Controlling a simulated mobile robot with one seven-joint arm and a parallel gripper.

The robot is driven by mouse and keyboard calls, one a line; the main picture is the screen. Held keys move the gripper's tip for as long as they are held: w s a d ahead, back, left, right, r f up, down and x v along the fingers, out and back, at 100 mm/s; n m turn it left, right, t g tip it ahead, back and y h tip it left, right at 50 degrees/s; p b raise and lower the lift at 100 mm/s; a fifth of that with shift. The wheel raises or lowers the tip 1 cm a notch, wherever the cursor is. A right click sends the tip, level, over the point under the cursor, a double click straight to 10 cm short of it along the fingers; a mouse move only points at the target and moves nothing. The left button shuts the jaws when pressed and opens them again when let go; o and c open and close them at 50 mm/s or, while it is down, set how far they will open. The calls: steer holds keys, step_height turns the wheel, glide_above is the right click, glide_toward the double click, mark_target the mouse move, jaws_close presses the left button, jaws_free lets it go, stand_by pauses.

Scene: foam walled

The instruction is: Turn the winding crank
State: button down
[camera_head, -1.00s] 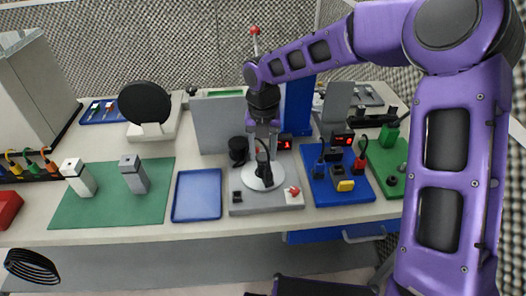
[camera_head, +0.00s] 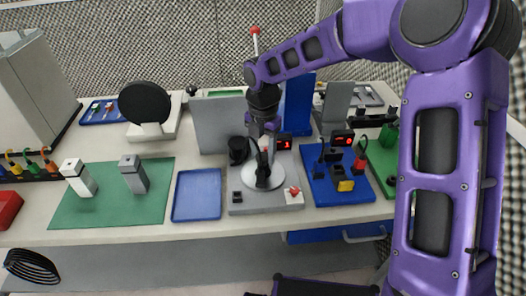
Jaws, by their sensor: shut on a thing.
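The winding station is a grey base (camera_head: 245,208) with an upright grey panel behind it. On the base sits a pale round disc (camera_head: 278,183) with the dark crank handle (camera_head: 262,180) on it. My gripper (camera_head: 263,168) points down over the disc and is shut on the crank handle. The fingers and handle are both dark, so the exact contact is hard to make out. A black knob (camera_head: 238,150) stands left of the disc, and a small red display (camera_head: 285,143) is behind it. A red-and-white part (camera_head: 293,195) is at the base's front right corner.
A blue tray (camera_head: 197,214) lies to the left, beside a green mat (camera_head: 88,212) with two upright blocks. A blue board (camera_head: 345,197) with plugs and a red display is close on the right. My purple arm covers the right side.

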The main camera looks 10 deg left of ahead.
steer(key=shift+m, duration=6.3)
steer(key=shift+m+b, duration=0.3)
steer(key=shift+m, duration=12.1)
steer(key=shift+m+p, duration=0.3)
steer(key=shift+m, duration=6)
